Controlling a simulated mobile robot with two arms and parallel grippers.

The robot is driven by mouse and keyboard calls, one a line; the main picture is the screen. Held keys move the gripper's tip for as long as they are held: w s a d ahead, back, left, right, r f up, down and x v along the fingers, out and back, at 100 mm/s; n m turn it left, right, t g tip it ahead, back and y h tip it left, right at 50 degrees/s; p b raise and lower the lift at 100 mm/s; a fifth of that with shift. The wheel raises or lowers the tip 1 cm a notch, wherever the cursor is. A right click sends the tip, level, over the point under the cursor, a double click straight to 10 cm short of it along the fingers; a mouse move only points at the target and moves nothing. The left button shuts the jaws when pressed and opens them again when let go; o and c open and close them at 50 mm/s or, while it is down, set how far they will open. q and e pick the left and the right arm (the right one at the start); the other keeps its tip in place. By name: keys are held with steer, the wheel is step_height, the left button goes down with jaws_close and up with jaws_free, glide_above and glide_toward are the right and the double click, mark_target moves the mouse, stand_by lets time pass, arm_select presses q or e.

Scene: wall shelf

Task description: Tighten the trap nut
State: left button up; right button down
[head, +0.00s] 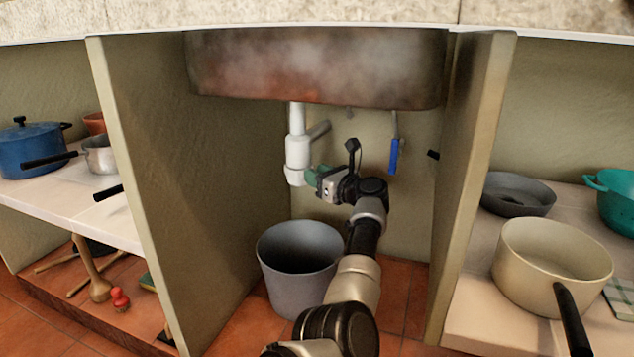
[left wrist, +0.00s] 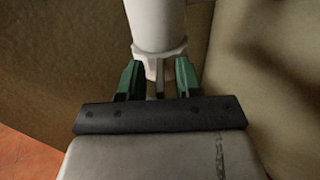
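A white drain pipe with a bottle-shaped trap (head: 297,150) hangs from the sink basin (head: 315,70) inside the cabinet. A white trap nut with a ridged edge (left wrist: 160,62) shows at the end of the pipe in the left wrist view. My left gripper (head: 311,176) is at the lower right side of the trap. Its two green fingers (left wrist: 159,75) lie on either side of the nut, close to its edges. I cannot tell whether they press on it. The nut's far side is hidden. My right gripper is not in view.
A grey bucket (head: 300,262) stands on the tiled floor below the trap. A blue-handled valve (head: 393,156) is on the right. Cabinet walls (head: 190,190) (head: 472,180) bound the space. Shelves at both sides hold pots, including a blue pot (head: 32,150) and a cream saucepan (head: 550,262).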

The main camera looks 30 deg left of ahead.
arm_select(q)
steer(key=shift+a, duration=0.2)
steer(key=shift+c, duration=0.3)
jaws_close()
steer(key=shift+r, duration=0.1)
